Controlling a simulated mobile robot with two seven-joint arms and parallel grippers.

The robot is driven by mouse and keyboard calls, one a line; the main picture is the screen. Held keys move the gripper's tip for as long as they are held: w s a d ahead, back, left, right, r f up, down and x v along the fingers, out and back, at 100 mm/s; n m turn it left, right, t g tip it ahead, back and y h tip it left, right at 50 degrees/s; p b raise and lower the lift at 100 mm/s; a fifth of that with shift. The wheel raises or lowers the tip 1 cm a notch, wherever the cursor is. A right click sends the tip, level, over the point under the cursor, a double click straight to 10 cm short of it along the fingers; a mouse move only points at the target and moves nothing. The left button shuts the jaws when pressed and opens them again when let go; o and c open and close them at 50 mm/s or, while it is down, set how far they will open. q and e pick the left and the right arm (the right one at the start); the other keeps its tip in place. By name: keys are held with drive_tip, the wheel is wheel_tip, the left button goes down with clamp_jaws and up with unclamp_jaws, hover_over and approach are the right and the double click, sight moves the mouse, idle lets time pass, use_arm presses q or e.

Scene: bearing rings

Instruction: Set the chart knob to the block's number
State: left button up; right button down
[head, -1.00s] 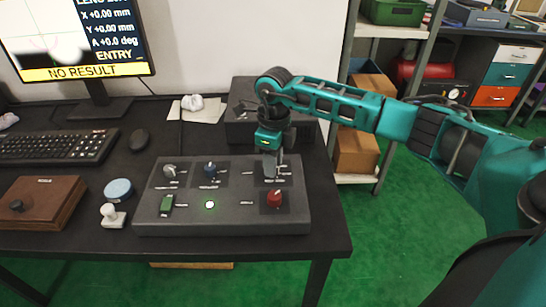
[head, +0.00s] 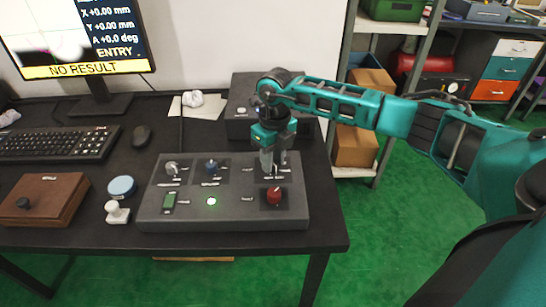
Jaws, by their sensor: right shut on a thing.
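My right gripper (head: 272,168) points down over the panel's upper right corner, behind the red knob. It is shut on a small knob there, which its fingers mostly hide. The labels are too small to read, so I cannot tell the set number. No numbered block can be made out. My left gripper is not in view.
A dark box (head: 240,126) stands close behind the gripper. A monitor (head: 75,35) reads "NO RESULT". A keyboard (head: 55,146), mouse (head: 141,136), brown case (head: 45,197), blue disc (head: 122,187) and white knobbed piece (head: 117,212) lie left of the panel.

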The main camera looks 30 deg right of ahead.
sight(275, 161)
drive_tip(key=c, duration=0.8)
unclamp_jaws()
drive_tip(key=r, duration=0.8)
drive_tip(key=r+p, duration=0.1)
drive_tip(key=r, duration=0.4)
drive_tip(key=shift+d, duration=0.25)
